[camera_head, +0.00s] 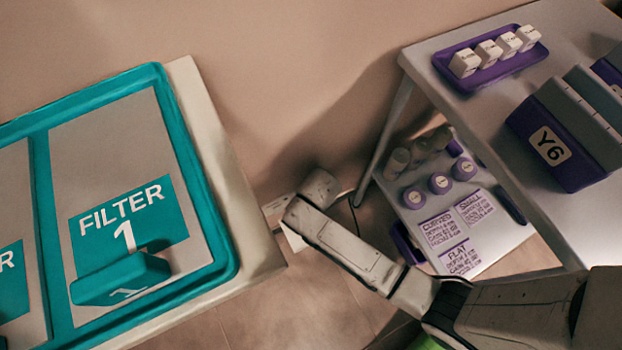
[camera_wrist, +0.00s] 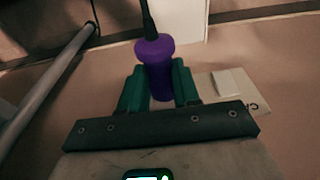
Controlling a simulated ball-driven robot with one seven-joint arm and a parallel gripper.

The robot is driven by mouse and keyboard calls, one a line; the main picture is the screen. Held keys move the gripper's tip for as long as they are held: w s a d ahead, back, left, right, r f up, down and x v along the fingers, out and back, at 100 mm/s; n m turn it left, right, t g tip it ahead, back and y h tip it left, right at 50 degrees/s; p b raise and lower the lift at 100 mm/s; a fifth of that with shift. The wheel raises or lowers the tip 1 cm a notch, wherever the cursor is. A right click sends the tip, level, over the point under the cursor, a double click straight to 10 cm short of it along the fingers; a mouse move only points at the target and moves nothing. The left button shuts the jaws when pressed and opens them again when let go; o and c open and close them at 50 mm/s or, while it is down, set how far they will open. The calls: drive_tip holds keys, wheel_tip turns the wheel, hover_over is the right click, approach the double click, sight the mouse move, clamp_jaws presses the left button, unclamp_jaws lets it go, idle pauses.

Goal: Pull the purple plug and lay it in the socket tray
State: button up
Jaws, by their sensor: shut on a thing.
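In the wrist view, the purple plug (camera_wrist: 158,62) stands between the two green fingers of my gripper (camera_wrist: 159,88), which is shut on it. A black cord runs up from its top. The plug's lower end is hidden by my gripper, so I cannot tell whether it sits in a socket. A pale wall plate (camera_wrist: 232,88) with a raised switch shows just right of the fingers. In the head view my arm reaches low toward the wall; the plug and fingertips are hidden there. I cannot make out a tray marked for sockets.
A teal-rimmed filter tray (camera_head: 224,240) lies on the left table (camera_head: 243,222). On the right table (camera_head: 432,62), a purple tray (camera_head: 443,67) holds several white blocks, near a purple Y6 box (camera_head: 578,165). A lower shelf (camera_head: 487,213) holds jars. The table leg (camera_head: 384,143) stands near my arm.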

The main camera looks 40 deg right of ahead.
drive_tip(key=shift+s, duration=0.25)
drive_tip(key=shift+s+a+p, duration=0.1)
drive_tip(key=shift+s+p, duration=0.25)
drive_tip(key=shift+s+a, duration=0.1)
drive_tip(key=shift+s, duration=0.2)
drive_tip(key=shift+s+p, duration=0.35)
drive_tip(key=shift+p, duration=0.05)
drive_tip(key=shift+s+a, duration=0.15)
drive_tip(key=shift+s, duration=0.3)
drive_tip(key=shift+f, duration=0.15)
